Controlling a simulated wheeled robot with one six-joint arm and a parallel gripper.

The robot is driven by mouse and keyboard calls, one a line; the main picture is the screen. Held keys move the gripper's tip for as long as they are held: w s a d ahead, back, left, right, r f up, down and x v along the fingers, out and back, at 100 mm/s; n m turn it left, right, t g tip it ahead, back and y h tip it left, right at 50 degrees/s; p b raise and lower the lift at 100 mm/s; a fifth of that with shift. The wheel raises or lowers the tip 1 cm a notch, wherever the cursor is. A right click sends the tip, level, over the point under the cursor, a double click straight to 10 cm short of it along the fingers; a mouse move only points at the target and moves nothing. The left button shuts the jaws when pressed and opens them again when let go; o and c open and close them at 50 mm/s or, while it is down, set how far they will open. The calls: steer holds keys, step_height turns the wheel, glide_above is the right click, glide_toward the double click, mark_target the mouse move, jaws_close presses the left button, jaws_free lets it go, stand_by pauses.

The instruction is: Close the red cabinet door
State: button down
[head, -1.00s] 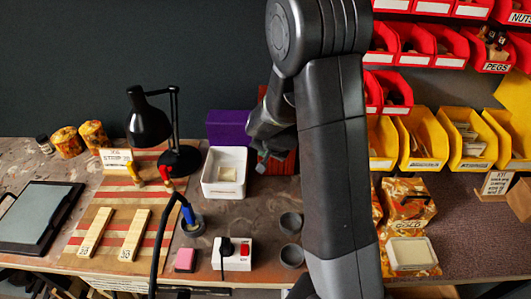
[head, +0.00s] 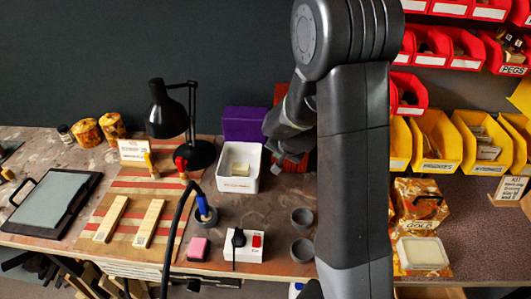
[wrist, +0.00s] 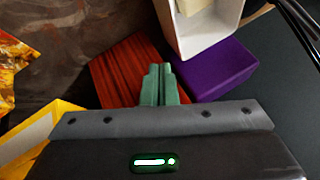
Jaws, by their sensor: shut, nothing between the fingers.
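A reddish-brown wooden piece, likely the red cabinet (head: 279,94), stands at the back of the bench beside the purple box, mostly hidden behind my arm. In the wrist view, a red-brown wood-grained panel (wrist: 122,68) lies just beyond my fingers. I cannot tell which part is the door or how far it stands open. My gripper (head: 279,162) is shut and empty, in front of the cabinet. Its green fingertips (wrist: 159,72) overlap the panel's edge in the wrist view; whether they touch it is unclear.
A white bin (head: 225,186) and a purple box (head: 245,124) stand just left of my gripper. A black lamp (head: 170,112) is farther left. Grey cups (head: 302,217) and a white switch box (head: 243,250) sit in front. Yellow bins (head: 437,140) are right of my arm.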

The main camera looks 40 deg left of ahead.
steer(key=s+r+p, duration=0.4)
steer(key=s+r, duration=0.2)
steer(key=r, duration=0.2)
steer(key=shift+s+d+p, duration=0.15)
steer(key=shift+d+p, duration=0.1)
steer(key=shift+p, duration=0.05)
